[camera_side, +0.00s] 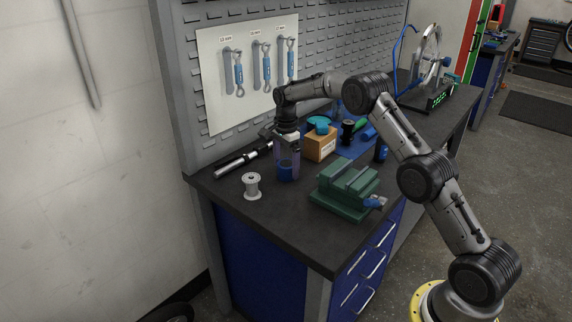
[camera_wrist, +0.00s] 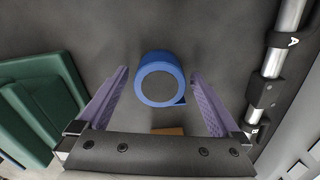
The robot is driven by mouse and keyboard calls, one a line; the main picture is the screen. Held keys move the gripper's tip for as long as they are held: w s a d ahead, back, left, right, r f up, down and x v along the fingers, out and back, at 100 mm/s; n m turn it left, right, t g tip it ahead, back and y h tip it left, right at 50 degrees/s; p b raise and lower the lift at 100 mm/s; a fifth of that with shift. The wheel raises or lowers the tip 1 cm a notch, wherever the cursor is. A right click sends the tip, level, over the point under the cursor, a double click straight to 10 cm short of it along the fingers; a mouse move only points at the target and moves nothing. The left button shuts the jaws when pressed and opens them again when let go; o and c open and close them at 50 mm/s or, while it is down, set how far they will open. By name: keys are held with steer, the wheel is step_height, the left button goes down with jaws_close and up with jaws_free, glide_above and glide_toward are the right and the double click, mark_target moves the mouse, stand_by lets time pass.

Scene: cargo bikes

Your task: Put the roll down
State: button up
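The blue roll (camera_wrist: 160,78) lies flat on the dark bench top, with its round opening facing the wrist camera and a short loose end at its lower right. In the side view the roll (camera_side: 288,173) shows low between my fingers and appears to rest on the bench. My gripper (camera_wrist: 160,75) has its two purple fingers on either side of the roll, with a visible gap on each side. In the side view my gripper (camera_side: 287,165) points straight down over the bench. It is open and not holding the roll.
A grey spool (camera_side: 252,187) stands left of the gripper, and a green vise (camera_side: 345,188) is to the right. A silver and black tool (camera_side: 242,160) lies behind, near the pegboard (camera_side: 330,45). A cardboard box (camera_side: 320,147) stands close by. The bench front is clear.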

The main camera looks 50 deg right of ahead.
mark_target(286, 163)
step_height(286, 163, up, 11)
steer(key=s+a+r+n+t, duration=0.1)
steer(key=s+a+r+n, duration=0.35)
steer(key=s+r, duration=0.4)
steer(key=s+a+r+n+t, duration=0.2)
steer(key=s+a+r+n, duration=0.45)
steer(key=s, duration=0.35)
steer(key=s+a+f+n+t, duration=0.1)
steer(key=s+f+n, duration=0.3)
steer(key=s, duration=0.7)
steer(key=s+a+f+n+t, duration=0.1)
steer(key=s+a+f+n, duration=0.2)
steer(key=s, duration=0.7)
steer(key=shift+s+a+f+n+t, duration=0.15)
steer(key=shift+s+f+n+t, duration=0.2)
steer(key=shift+n, duration=0.75)
